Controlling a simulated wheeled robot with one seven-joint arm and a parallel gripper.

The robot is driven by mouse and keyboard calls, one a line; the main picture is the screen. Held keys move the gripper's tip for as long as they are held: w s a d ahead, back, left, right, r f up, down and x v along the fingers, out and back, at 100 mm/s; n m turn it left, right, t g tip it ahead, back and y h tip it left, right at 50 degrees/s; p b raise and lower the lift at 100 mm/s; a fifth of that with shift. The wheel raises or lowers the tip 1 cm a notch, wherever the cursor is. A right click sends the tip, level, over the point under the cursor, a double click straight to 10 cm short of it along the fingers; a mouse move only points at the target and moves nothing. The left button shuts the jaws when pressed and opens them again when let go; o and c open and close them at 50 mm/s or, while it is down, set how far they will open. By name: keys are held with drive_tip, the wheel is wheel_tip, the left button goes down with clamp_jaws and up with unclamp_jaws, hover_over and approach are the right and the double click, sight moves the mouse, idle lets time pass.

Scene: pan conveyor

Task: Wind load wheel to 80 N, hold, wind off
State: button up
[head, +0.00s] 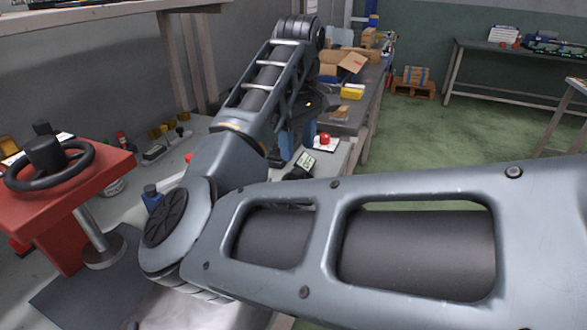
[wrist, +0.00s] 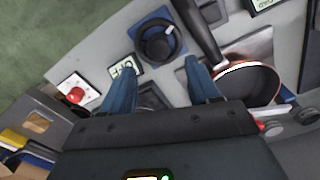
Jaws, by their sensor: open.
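A larger black handwheel (head: 48,165) tops a red frame (head: 70,205) at the left of the head view, apart from my gripper.
A dark pan (wrist: 250,82) lies right of my fingers in the wrist view. A red button (wrist: 76,95) on a white plate is at left. A second display (wrist: 262,4) is at the top edge. Cardboard boxes (head: 345,64) stand farther back; green floor is open at right.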

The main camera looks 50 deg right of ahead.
sight(298, 171)
wheel_tip(298, 171, down, 6)
drive_tip(key=shift+f, duration=0.25)
drive_tip(key=shift+c, duration=0.4)
drive_tip(key=c, duration=1)
drive_tip(key=shift+o, duration=0.2)
